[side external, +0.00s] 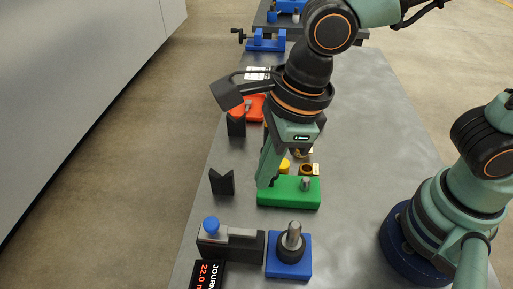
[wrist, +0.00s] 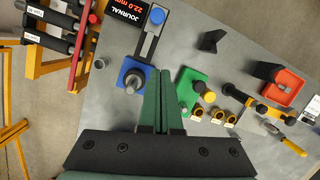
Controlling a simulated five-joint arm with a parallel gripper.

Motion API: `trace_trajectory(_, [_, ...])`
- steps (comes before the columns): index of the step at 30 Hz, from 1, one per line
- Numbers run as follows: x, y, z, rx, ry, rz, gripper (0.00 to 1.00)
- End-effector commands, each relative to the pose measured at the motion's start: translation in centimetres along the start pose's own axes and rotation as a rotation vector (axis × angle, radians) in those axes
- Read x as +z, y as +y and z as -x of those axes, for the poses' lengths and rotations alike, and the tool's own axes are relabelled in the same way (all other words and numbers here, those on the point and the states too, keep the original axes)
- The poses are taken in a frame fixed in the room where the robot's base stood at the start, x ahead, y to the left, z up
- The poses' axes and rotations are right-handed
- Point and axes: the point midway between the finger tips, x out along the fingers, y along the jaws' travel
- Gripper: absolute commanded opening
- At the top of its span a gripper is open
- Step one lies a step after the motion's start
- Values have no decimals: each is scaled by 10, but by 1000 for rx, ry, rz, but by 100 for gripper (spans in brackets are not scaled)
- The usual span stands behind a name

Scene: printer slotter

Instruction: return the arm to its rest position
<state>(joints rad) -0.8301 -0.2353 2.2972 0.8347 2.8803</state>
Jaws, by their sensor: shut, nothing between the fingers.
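My gripper (side external: 265,184) points down over the grey table, with its fingers closed together and nothing between them. In the side view its tips overlap the left end of the green block (side external: 300,199); I cannot tell the height between them. In the wrist view my gripper (wrist: 166,74) shows its two green fingers side by side, between the blue block (wrist: 127,65) and the green block (wrist: 187,83). My arm reaches over the table from the upper right of the side view, bent at its joints.
A blue block (side external: 289,270) with an upright metal post and a grey gauge (side external: 240,240) with a blue knob stand at the front. Black V-blocks (side external: 222,183), brass rings (side external: 306,169) and a red tray (side external: 253,104) stand nearby.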

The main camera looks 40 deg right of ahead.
Motion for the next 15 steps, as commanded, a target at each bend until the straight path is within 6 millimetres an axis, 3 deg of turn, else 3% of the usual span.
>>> trace_trajectory(8, [-6,-14,5,-16,-9,99,0])
trace_trajectory(15, [-29,-60,22,-80,-19,469,0])
